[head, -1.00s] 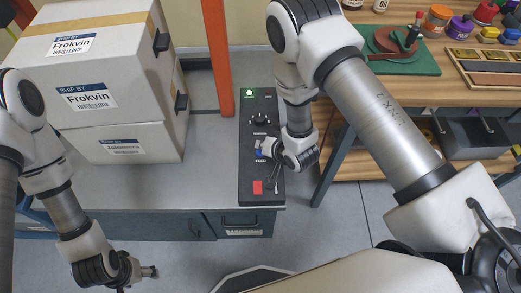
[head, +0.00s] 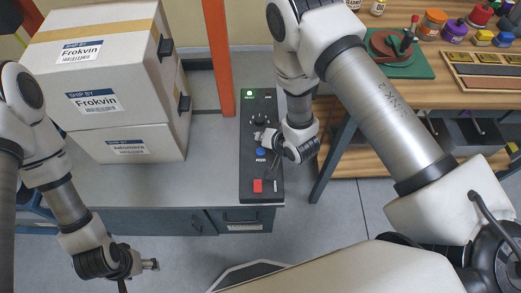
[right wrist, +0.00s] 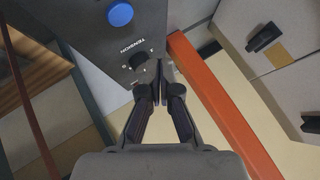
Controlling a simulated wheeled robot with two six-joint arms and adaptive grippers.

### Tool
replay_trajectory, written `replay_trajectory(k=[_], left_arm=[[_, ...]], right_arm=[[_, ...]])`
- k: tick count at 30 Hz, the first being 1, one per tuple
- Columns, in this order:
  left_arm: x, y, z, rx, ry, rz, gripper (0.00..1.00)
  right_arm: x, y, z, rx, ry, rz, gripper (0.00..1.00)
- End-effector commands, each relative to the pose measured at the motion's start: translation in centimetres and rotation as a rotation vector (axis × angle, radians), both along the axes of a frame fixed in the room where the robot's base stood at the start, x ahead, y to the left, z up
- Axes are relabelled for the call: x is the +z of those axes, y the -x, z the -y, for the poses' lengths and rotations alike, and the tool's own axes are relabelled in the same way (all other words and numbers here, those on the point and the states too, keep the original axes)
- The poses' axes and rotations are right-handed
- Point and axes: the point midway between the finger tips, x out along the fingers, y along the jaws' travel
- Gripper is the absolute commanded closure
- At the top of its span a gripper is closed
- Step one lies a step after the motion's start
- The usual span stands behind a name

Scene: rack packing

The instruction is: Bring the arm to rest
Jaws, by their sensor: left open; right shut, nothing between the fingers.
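My right arm reaches down over a dark control panel (head: 246,172) at the edge of the grey bench. My right gripper (head: 264,138) is shut and empty, near the black knob (head: 259,119) and the blue button (head: 261,152). The right wrist view shows its closed fingers (right wrist: 159,78) pointing towards the panel near the tension knob (right wrist: 138,60), with the blue button (right wrist: 120,14) to the upper left. I cannot tell whether the fingertips touch the panel. My left gripper (head: 152,265) is open and empty, low in front of the bench.
The panel also bears a lit green lamp (head: 249,93) and a red switch (head: 257,186). Stacked cartons (head: 95,100) stand left of it, and an orange post (head: 217,50) rises behind. A wooden shelf unit (head: 365,163) with jars and trays stands at right.

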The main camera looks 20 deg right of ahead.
Motion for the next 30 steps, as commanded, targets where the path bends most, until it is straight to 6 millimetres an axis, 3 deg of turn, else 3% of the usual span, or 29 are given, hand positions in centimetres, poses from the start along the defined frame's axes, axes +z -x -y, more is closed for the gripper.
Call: replay_trajectory(k=[13, 16, 19, 22, 24, 27, 30], left_arm=[[0.0, 0.0, 0.0, 0.0, 0.0, 0.0, 0.33], [0.0, 0.0, 0.0, 0.0, 0.0, 0.0, 0.33], [0.0, 0.0, 0.0, 0.0, 0.0, 0.0, 0.33], [0.0, 0.0, 0.0, 0.0, 0.0, 0.0, 0.33], [0.0, 0.0, 0.0, 0.0, 0.0, 0.0, 0.33], [0.0, 0.0, 0.0, 0.0, 0.0, 0.0, 0.33], [0.0, 0.0, 0.0, 0.0, 0.0, 0.0, 0.33]], right_arm=[[-0.1, 0.1, 0.0, -0.001, 0.0, -0.003, 1.0], [-1.3, 1.6, 1.5, -0.041, -0.006, -0.046, 1.0], [-3.2, 6.5, 4.3, -0.102, 0.028, -0.178, 1.0], [-4.9, 13.9, 7.1, -0.067, 0.147, -0.37, 1.0], [-5.1, 19.2, 8.5, 0.019, 0.237, -0.508, 1.0], [-4.5, 25.0, 9.3, 0.203, 0.34, -0.659, 1.0], [-4.3, 26.6, 9.5, 0.347, 0.397, -0.696, 1.0]])
